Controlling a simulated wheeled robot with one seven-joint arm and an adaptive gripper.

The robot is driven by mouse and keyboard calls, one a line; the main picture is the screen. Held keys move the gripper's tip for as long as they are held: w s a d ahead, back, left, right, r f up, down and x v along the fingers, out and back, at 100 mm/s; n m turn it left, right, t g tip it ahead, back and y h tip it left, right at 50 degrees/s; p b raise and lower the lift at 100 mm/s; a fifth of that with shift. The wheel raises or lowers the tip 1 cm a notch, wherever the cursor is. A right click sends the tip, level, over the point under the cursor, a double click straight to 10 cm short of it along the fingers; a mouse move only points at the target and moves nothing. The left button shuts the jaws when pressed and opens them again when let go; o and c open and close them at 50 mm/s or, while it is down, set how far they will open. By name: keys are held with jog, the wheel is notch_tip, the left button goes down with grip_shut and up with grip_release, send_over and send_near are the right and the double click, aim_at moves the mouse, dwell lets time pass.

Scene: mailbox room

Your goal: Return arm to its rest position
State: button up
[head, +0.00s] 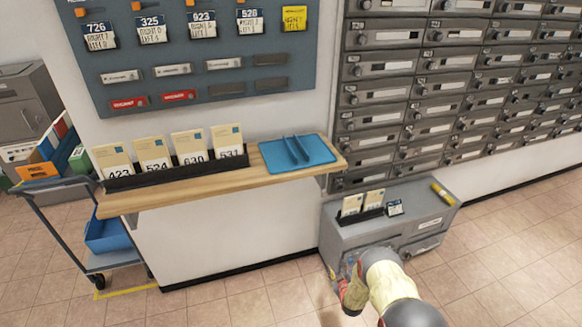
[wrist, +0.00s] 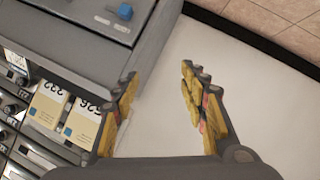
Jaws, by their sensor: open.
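My arm reaches in from the bottom of the head view, in front of a grey cabinet (head: 375,230) standing on the floor. My gripper (wrist: 160,92) shows in the wrist view with its two yellow-padded fingers apart and nothing between them. Beyond the fingers is a pale plain surface. In the head view, my gripper is small beside the cabinet's lower front, partly hidden by my own arm; I cannot tell whether it touches the cabinet.
A wooden shelf (head: 240,182) holds a blue tray (head: 320,155). Mailboxes (head: 430,90) line the wall. Tiled floor (head: 520,265) is clear at right.

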jog(key=w+r+m+g+p, duration=0.1)
jog(key=w+r, duration=0.2)
jog(key=r, duration=0.9)
jog(key=w+r, duration=0.4)
jog(key=r, duration=0.8)
jog(key=s+r+m+g+h+p, duration=0.1)
jog(key=s+r, duration=0.3)
jog(key=r, duration=0.9)
jog(key=s+r+m+g+p, duration=0.1)
jog(key=s+r, duration=0.4)
jog(key=r, duration=0.8)
jog(key=s+a+r+m+g+p, duration=0.1)
jog(key=s+r+m+g, duration=0.1)
jog(key=s+r, duration=1.6)
jog(key=s+a+r+m+g+p, duration=0.1)
jog(key=s, duration=2.6)
jog(key=shift+s+a+r+m+g, duration=0.15)
jog(key=shift+a+r+m+g, duration=0.1)
jog(key=shift+m+g, duration=0.15)
